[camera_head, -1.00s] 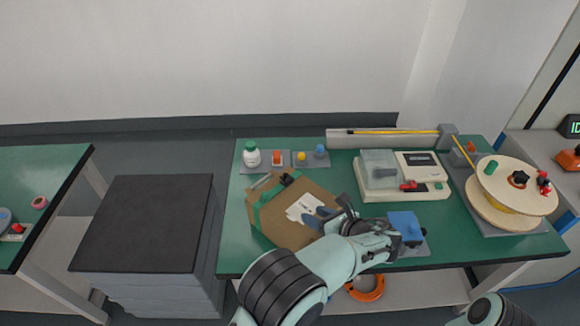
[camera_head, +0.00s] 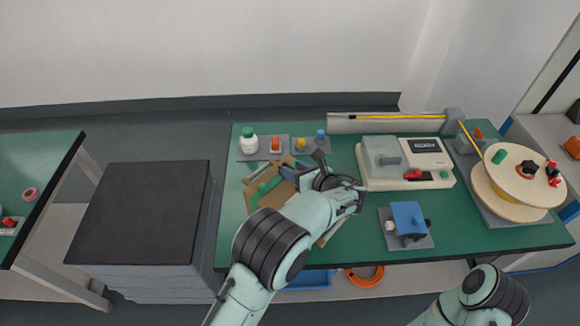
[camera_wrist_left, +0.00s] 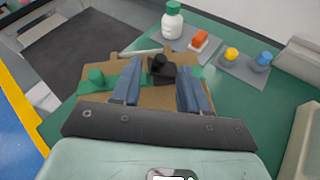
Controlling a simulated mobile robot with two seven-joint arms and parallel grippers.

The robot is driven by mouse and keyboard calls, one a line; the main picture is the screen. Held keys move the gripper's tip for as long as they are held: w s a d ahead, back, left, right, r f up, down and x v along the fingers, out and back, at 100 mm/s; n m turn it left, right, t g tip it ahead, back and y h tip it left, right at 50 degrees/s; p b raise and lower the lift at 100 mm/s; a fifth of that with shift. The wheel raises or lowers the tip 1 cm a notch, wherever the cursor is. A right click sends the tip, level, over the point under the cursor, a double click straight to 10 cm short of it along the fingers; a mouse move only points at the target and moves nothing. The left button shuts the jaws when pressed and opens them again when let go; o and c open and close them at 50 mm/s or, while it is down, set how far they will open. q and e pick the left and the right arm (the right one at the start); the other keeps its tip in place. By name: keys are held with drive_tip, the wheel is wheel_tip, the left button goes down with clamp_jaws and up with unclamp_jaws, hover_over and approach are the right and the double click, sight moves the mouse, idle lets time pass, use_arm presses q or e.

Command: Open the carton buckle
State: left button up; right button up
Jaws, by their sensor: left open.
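The cardboard carton (camera_head: 258,196) lies on the green bench, mostly hidden behind my left arm in the head view. In the left wrist view the carton (camera_wrist_left: 152,97) has a green strap (camera_wrist_left: 92,87) across it. A black buckle (camera_wrist_left: 163,71) sits on the strap near the carton's far side. My left gripper (camera_wrist_left: 160,71) is open, with its two blue fingers on either side of the buckle; I cannot tell whether they touch it. It also shows in the head view (camera_head: 300,165) over the carton. My right gripper is out of view; only part of that arm shows at lower right.
Behind the carton stand a white bottle with green cap (camera_head: 249,141), an orange-topped block (camera_head: 275,146) and small yellow and blue knobs. A white device (camera_head: 408,163) is right of the carton, with a blue block fixture (camera_head: 407,219) in front. A spool (camera_head: 515,177) stands far right.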

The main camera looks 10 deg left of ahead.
use_arm(q)
drive_tip(key=shift+x, duration=1.3)
